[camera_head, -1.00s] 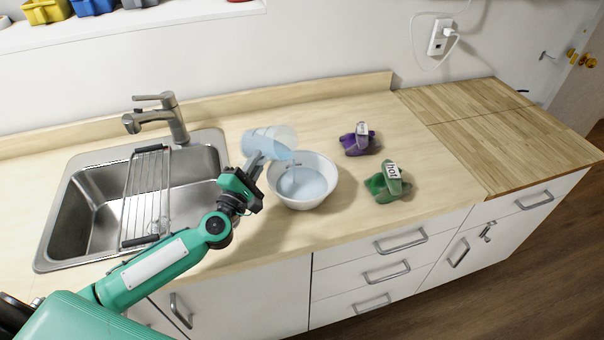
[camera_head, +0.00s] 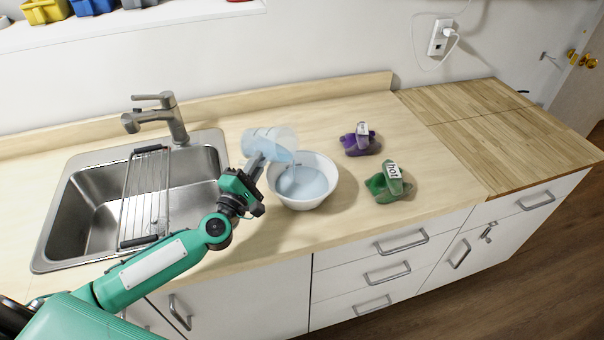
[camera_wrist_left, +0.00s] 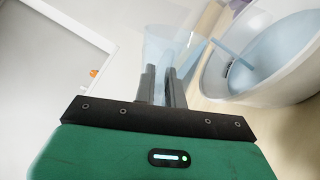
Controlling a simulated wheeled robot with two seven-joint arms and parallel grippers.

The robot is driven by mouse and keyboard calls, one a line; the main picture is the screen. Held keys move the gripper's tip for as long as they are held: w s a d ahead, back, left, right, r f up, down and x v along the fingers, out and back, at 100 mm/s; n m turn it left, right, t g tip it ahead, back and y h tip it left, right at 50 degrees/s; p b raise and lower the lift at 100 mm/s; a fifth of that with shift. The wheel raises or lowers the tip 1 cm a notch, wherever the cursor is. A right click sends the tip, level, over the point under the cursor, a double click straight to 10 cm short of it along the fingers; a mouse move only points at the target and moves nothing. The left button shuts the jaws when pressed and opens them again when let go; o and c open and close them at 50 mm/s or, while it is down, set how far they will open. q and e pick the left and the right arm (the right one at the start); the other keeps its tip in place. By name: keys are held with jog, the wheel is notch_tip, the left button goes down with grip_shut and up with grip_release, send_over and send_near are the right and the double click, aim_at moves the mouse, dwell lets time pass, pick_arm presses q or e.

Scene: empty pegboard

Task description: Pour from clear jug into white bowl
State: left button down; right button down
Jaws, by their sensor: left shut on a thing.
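The clear jug (camera_head: 268,141) is tilted to the right, its mouth over the left rim of the white bowl (camera_head: 325,191). Pale blue liquid (camera_head: 306,183) lies in the bowl, and some pale blue shows in the jug. My left gripper (camera_head: 257,166) is shut on the jug; its fingers also show in the left wrist view (camera_wrist_left: 160,82). My right gripper is not in view.
A purple pouch-like item (camera_head: 360,143) and a green one (camera_head: 388,185) labelled "hot" lie right of the bowl. The wooden counter (camera_head: 478,115) at the right is clear.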

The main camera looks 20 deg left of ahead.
pick_arm(q)
jog(key=shift+s+d+r+m+h, duration=0.1)
jog(key=shift+d+r+m+h, duration=0.1)
jog(key=shift+d+m, duration=0.35)
jog(key=shift+s+d+r+m+h, duration=0.1)
jog(key=shift+d+r+m+h, duration=0.1)
jog(key=shift+d+m, duration=0.3)
dwell(0.6)
jog(key=shift+d+f+m+h+p, duration=0.25)
jog(key=shift+f+m+h+p, duration=0.2)
jog(key=shift+m+p, duration=0.5)
dwell(0.4)
